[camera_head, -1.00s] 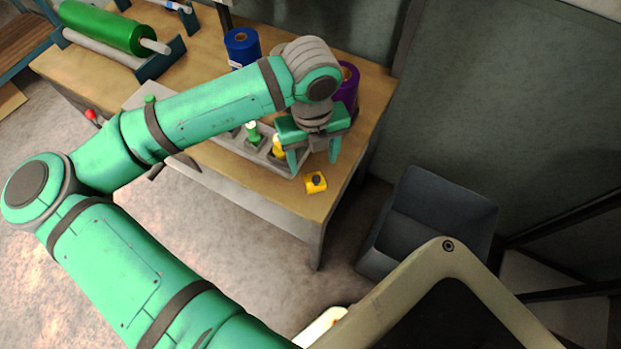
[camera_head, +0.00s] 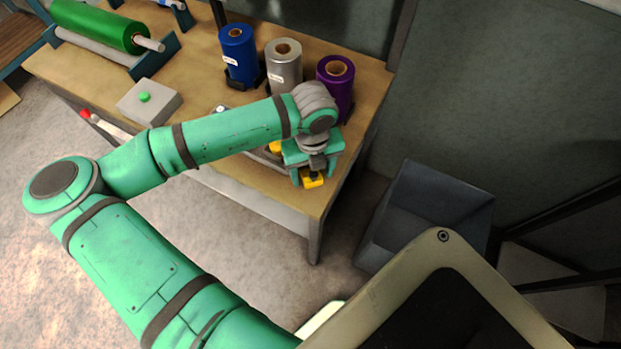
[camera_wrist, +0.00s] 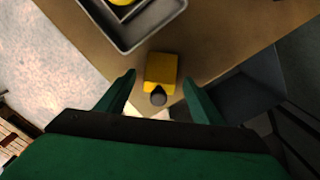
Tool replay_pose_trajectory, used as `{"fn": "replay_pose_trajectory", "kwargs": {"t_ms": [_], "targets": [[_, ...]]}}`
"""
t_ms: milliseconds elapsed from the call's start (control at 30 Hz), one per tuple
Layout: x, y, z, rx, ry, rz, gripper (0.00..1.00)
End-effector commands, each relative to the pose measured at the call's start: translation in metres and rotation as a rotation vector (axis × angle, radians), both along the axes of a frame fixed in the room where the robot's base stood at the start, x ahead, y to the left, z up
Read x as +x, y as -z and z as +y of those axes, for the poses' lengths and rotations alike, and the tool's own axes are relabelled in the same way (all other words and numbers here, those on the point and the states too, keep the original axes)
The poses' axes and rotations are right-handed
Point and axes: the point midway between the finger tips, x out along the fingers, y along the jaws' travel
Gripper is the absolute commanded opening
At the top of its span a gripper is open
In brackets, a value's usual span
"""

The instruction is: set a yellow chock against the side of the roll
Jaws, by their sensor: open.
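A yellow chock (camera_head: 312,181) with a dark round knob lies on the wooden table near its front right corner. In the wrist view the chock (camera_wrist: 161,70) sits between the spread fingers, its knob toward the gripper. My gripper (camera_head: 313,178) is open and just above the chock, pointing down. In the wrist view my gripper's fingers (camera_wrist: 158,90) stand on either side of it, with a gap on each side. Several rolls stand at the back: blue (camera_head: 238,55), silver (camera_head: 284,68) and purple (camera_head: 335,85). A green roll (camera_head: 98,25) lies on a rack at the far left.
A grey tray (camera_wrist: 150,35) with something yellow in it lies beside the chock. A grey box with a green button (camera_head: 147,102) stands left on the table. A dark bin (camera_head: 425,215) stands on the floor right of the table.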

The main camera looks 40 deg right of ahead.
Motion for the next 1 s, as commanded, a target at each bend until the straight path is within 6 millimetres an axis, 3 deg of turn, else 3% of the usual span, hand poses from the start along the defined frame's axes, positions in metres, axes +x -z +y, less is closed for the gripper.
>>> {"fn": "replay_pose_trajectory", "kwargs": {"t_ms": [300,467,567,1000], "targets": [[-0.001,0.005,-0.001,0.000,0.003,0.001,0.59],[-0.001,0.005,-0.001,0.000,0.004,0.000,0.20],[-0.001,0.005,-0.001,-0.001,0.004,0.000,0.12],[-0.001,-0.006,-0.003,-0.003,0.005,-0.002,0.11]]}}
